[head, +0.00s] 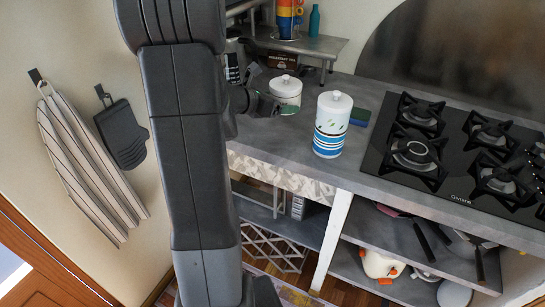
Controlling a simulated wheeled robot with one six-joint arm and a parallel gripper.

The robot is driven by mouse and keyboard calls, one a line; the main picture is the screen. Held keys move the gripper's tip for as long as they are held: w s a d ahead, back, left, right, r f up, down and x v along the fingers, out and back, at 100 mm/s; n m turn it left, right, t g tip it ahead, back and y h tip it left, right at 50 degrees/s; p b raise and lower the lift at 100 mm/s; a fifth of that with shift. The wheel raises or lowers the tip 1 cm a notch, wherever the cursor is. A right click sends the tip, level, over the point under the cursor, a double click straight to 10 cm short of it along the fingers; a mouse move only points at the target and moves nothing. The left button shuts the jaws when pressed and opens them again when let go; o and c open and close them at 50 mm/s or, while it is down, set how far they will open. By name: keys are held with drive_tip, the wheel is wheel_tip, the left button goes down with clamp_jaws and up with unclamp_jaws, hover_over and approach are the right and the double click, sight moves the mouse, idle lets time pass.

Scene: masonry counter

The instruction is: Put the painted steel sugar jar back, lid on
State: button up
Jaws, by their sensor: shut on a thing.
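A small white lidded jar (286,92) with a knob on its lid is at the back left of the counter. My gripper (272,105) is at its left front side and is shut on it; the fingers hide part of its lower body. A greenish patch shows low by the fingers. I cannot tell if the jar's base touches the counter. A taller white jar (330,128) with blue stripes, a small leaf mark and a knobbed lid stands upright to the right, apart from my gripper. Which one holds sugar is not readable.
A gas hob (440,150) fills the right of the counter (290,145). A green and blue sponge (359,117) lies behind the taller jar. A small raised shelf (310,44) with stacked cups (288,18) and a teal bottle (314,20) stands at the back.

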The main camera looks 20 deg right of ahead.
sight(279, 138)
drive_tip(key=shift+s+f, duration=0.25)
drive_tip(key=shift+s, duration=0.1)
wheel_tip(279, 138, down, 10)
drive_tip(key=shift+r+b, duration=0.25)
drive_tip(key=shift+b, duration=0.05)
drive_tip(key=shift+f, duration=0.15)
drive_tip(key=o, duration=1.3)
drive_tip(key=shift+c, duration=0.2)
drive_tip(key=v, duration=1.2)
drive_tip(key=shift+b, duration=0.3)
